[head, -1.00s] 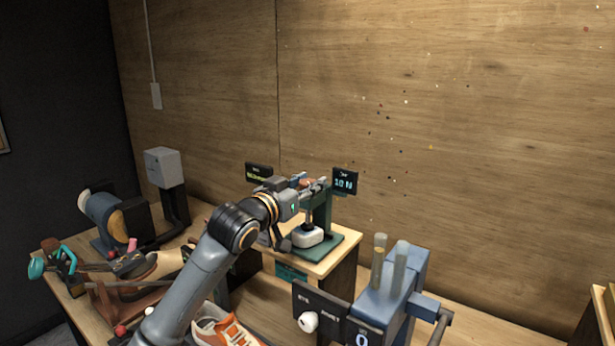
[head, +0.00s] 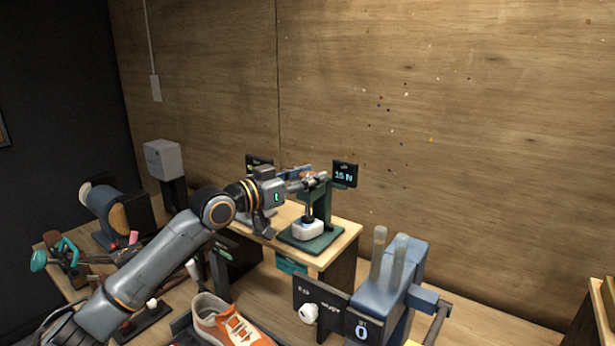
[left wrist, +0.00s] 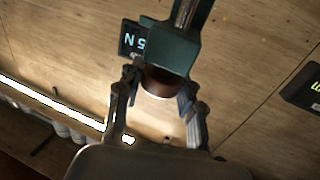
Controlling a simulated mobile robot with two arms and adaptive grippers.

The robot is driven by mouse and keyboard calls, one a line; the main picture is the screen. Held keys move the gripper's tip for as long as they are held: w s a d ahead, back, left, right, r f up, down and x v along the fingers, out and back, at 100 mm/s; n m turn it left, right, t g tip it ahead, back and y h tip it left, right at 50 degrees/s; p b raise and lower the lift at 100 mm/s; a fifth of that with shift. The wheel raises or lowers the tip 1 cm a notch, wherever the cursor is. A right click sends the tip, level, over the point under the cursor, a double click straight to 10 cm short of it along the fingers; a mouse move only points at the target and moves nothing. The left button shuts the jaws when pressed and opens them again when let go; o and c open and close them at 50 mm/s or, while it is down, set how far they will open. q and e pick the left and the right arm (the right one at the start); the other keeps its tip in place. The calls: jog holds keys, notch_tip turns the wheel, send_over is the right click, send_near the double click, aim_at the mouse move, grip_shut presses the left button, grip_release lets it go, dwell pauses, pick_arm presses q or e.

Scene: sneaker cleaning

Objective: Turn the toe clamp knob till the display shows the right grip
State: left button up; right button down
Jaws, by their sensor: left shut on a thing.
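My left gripper (head: 314,183) is at the top of a green clamp stand (head: 325,203) on the raised wooden shelf. In the left wrist view the fingers of my left gripper (left wrist: 160,86) are shut on a round brown knob (left wrist: 158,82), one on each side. The small black display (head: 345,174) beside the stand reads about 15 N. It also shows upside down in the left wrist view (left wrist: 132,41), partly covered. A white block (head: 308,229) sits under the clamp's post on the green base. My right gripper is out of view.
Another dark display (head: 258,162) stands behind my gripper. An orange and white sneaker (head: 228,325) lies at the front. Brushes and tools crowd the left bench.

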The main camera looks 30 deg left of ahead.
pick_arm(q)
jog(key=o, duration=1.2)
jog(key=shift+w+f, duration=0.1)
jog(key=shift+a, duration=0.1)
jog(key=shift+v, duration=6)
